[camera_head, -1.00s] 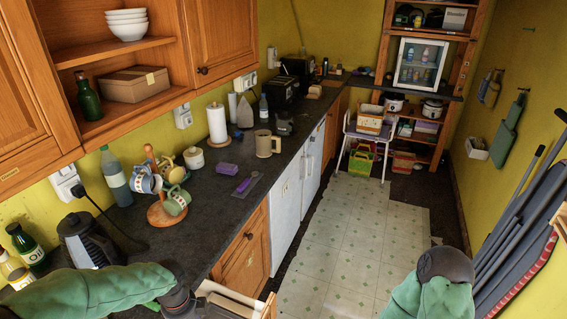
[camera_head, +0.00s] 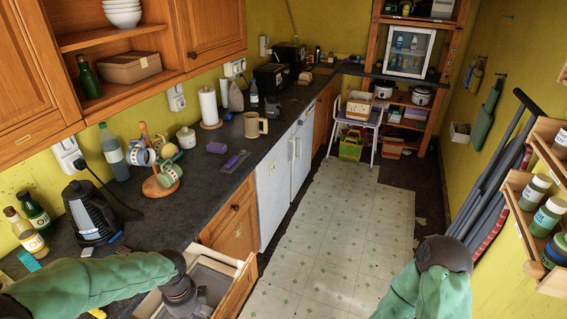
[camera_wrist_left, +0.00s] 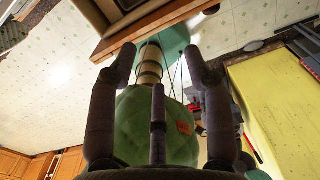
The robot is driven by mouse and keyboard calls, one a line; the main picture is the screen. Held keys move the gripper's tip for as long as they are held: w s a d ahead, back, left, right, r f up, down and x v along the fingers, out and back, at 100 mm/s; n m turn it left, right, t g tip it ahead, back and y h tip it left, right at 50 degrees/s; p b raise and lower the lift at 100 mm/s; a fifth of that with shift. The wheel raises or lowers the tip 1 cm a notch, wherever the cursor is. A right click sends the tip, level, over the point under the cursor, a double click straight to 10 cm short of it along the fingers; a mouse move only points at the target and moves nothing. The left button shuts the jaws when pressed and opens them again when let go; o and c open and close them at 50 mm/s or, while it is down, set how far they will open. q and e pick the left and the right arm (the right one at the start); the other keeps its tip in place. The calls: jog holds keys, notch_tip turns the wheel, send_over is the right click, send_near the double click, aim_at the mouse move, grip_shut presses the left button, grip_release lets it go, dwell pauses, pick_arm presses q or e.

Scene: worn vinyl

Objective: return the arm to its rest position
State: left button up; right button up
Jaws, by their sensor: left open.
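My left arm, in a green sleeve, comes in from the left in the head view. Its dark gripper (camera_head: 188,294) hangs over the open drawer (camera_head: 236,292) below the worktop. In the left wrist view its dark fingers (camera_wrist_left: 160,75) are spread apart with nothing held between them. A rounded green shape with an orange mark lies behind the fingers there, probably part of my own body. My right arm (camera_head: 432,280), also green, shows bent at the lower right of the head view. Its gripper is out of frame.
The dark worktop (camera_head: 210,180) runs along the left, with a kettle (camera_head: 90,212), a mug tree (camera_head: 158,172) and bottles near my left arm. Wall racks (camera_head: 545,205) with jars stand at the right. The tiled floor (camera_head: 335,225) in the middle is clear.

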pick_arm(q)
jog(key=s+d+f+n+h, duration=0.1)
jog(key=s+d+f+n, duration=0.3)
jog(key=f+n, duration=0.45)
jog(key=s+d+f+n+h, duration=0.2)
jog(key=s+d+f+n, duration=0.25)
jog(key=f+n, duration=0.4)
jog(key=s+d+f+n+h, duration=0.1)
jog(key=s+d+f+n, duration=0.35)
jog(key=f+n, duration=0.4)
notch_tip(320, 180, down, 8)
jog(key=w+d+b, duration=0.2)
jog(key=b, duration=0.8)
jog(key=shift+w+r+m, duration=0.2)
jog(key=shift+r+m, duration=0.05)
jog(key=shift+m, duration=0.1)
